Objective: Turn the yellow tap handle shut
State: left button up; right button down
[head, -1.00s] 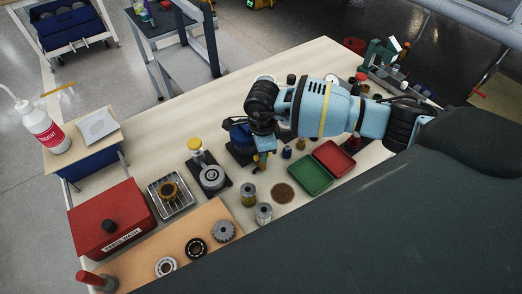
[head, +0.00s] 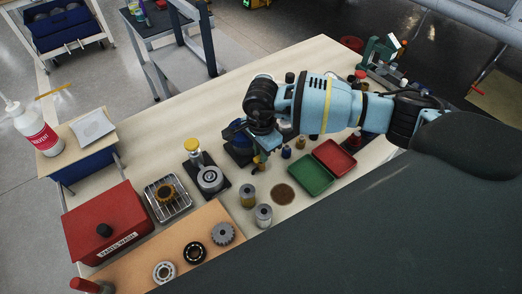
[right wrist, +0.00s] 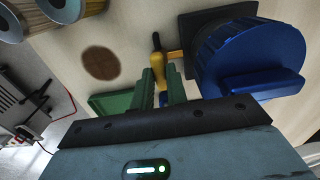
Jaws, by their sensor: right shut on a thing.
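The yellow tap handle (right wrist: 158,62) shows in the right wrist view, on the tap of a blue drum (right wrist: 245,55) lying on a dark stand. A dark tip shows at the handle's far end. My right gripper (right wrist: 160,84) is shut on the handle, with its green fingers on either side of it. In the head view, my right gripper (head: 259,161) reaches down beside the blue drum (head: 236,136), and my wrist hides part of the drum. My left gripper is out of view.
Near the drum are a green tray (head: 309,175), a red tray (head: 335,156), metal cylinders (head: 264,214) and a brown disc (head: 283,193). A yellow-topped device (head: 210,178) and a red parts-wash box (head: 106,225) stand to the left. The table's far left strip is clear.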

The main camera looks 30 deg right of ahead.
jog(key=c, duration=1.4)
grip_release()
jog(key=shift+r, duration=0.1)
notch_tip(320, 180, up, 8)
jog(key=shift+f, duration=0.15)
